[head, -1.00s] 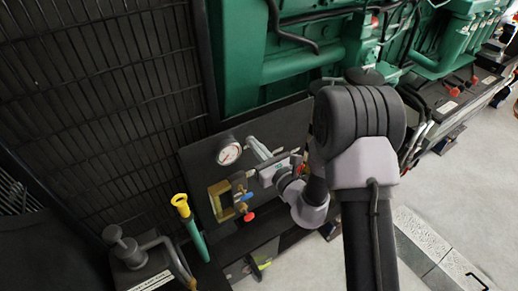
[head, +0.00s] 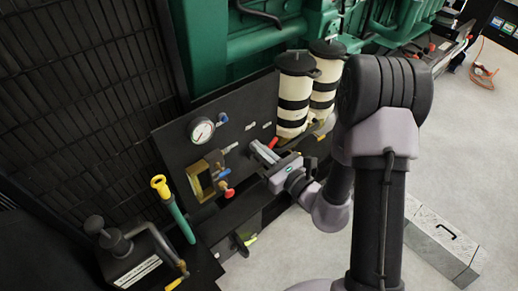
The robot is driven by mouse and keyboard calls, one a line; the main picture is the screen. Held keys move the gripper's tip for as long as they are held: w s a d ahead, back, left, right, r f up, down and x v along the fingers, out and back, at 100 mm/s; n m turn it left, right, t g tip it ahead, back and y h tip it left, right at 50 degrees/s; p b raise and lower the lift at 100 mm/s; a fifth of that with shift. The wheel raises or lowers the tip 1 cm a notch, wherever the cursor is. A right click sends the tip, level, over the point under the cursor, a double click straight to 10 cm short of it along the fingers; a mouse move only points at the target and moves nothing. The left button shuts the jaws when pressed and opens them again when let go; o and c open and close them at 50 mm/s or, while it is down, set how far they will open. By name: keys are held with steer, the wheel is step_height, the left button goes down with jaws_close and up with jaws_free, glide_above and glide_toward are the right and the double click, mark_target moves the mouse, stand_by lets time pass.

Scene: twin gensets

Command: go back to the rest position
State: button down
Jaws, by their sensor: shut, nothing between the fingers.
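My gripper (head: 260,152) is shut and empty, in the middle of the head view. Its fingers point up and left toward the black panel (head: 236,124). In the picture the fingertips lie right of the brass block (head: 197,181) with its blue and red handles (head: 225,182), and below and right of the round gauge (head: 202,130). I cannot tell how far the fingertips are from the panel. My arm fills the right middle of the view and hides part of what lies behind it.
Two white canisters with black bands (head: 294,96) stand close above my gripper. A green engine (head: 225,45) is behind. A yellow-topped tube (head: 161,186) and a black box (head: 135,262) are at lower left. Pale floor (head: 300,255) and a grey metal case (head: 440,243) are at right.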

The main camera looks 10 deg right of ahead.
stand_by(0.3)
steer(key=s+a+r+n+g+y+b, duration=0.1)
steer(key=s+a+r+n+g+y, duration=0.4)
steer(key=a+r+n, duration=0.15)
steer(key=s+a+r+n+g+h+b, duration=0.1)
steer(key=s+a+n+g, duration=0.2)
steer(key=s+n+g, duration=0.35)
steer(key=s+a+r+n+g+h+b, duration=0.1)
steer(key=s+a+n+g, duration=0.2)
steer(key=s, duration=0.6)
steer(key=s+d+f+n+t+h, duration=0.1)
steer(key=s+d+f+n+h, duration=0.2)
steer(key=s+d+n+h, duration=0.45)
steer(key=w+d+r+t+h, duration=0.1)
steer(key=w+d+t, duration=0.1)
steer(key=d, duration=0.3)
steer(key=w+d+r+n+t+h+b, duration=0.1)
steer(key=w+d+r+t+h, duration=0.1)
steer(key=d, duration=0.2)
steer(key=shift+d+r, duration=0.25)
steer(key=shift+d, duration=0.1)
steer(key=shift+h, duration=0.25)
